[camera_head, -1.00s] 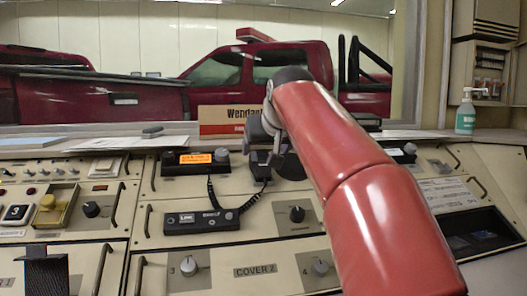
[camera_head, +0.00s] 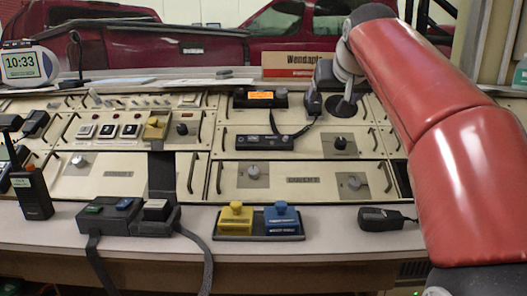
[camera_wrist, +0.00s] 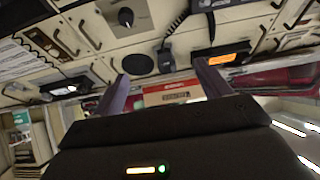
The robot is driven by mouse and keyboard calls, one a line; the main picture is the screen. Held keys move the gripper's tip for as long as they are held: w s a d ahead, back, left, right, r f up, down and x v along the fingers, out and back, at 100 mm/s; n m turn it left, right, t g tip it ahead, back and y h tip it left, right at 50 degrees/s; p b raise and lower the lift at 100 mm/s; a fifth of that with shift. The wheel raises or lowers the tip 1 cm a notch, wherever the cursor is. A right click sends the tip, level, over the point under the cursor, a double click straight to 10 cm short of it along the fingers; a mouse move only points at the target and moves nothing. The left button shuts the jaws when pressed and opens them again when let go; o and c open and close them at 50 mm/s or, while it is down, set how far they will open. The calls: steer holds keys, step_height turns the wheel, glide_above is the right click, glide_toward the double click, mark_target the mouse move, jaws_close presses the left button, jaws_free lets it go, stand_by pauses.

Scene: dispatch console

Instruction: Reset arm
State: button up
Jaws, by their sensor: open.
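My gripper (camera_head: 325,75) is up at the back of the console, beyond the end of my red arm, which crosses the right side of the head view. In the wrist view my gripper (camera_wrist: 161,78) is open, its two fingers well apart. I see nothing held between them. The console (camera_head: 225,150), a beige panel with knobs and handles, lies below it. A radio with an orange display (camera_head: 262,97) stands left of my gripper; it also shows in the wrist view (camera_wrist: 224,59). A dark handset with a coiled cord (camera_wrist: 166,60) lies beyond the fingers.
An orange-and-white box (camera_head: 290,65) stands on the back ledge. A clock (camera_head: 30,65) stands at far left. Yellow and blue buttons (camera_head: 282,218), a switch box (camera_head: 125,215) and a handheld radio (camera_head: 33,195) occupy the front desk. A dark device (camera_head: 385,218) lies near my arm.

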steer(key=s+f+g, duration=0.1)
steer(key=s+f, duration=0.4)
steer(key=s+f+g, duration=0.1)
steer(key=s+f, duration=0.5)
steer(key=s+f+g, duration=0.1)
steer(key=s+f, duration=0.4)
steer(key=shift+s+d+f, duration=0.15)
steer(key=shift+s+f, duration=0.05)
steer(key=shift+s, duration=0.2)
steer(key=s+f+g, duration=0.2)
steer(key=s+f, duration=1.2)
steer(key=f, duration=0.3)
steer(key=shift+f, duration=0.15)
steer(key=shift+s, duration=0.1)
